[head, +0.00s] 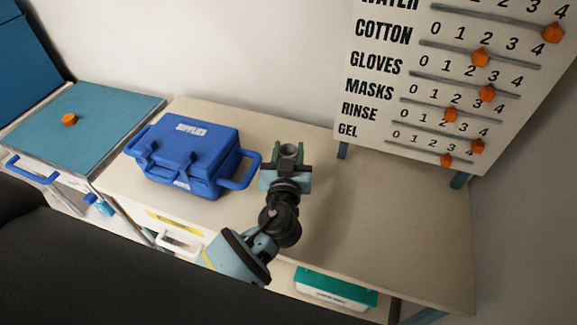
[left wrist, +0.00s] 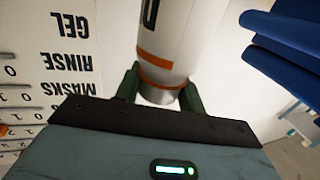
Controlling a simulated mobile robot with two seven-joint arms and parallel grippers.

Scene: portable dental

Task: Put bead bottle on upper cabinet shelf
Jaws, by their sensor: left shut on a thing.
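My left gripper (head: 287,160) is shut on the bead bottle (left wrist: 175,35), above the counter between the blue case and the sign board. In the left wrist view the bottle is a white cylinder with an orange band and part of a dark letter, gripped at one end between the green fingertips (left wrist: 160,90). In the head view only its grey round end (head: 289,149) shows between the fingers. I cannot make out an upper cabinet shelf for certain. My right gripper is not in view.
A blue supplies case (head: 190,150) stands left of my gripper on the beige counter (head: 400,225). A board (head: 400,80) with orange sliders stands at the back right. A teal-topped cart (head: 90,125) is at left. A teal-lidded box (head: 335,287) sits below. The counter's right side is clear.

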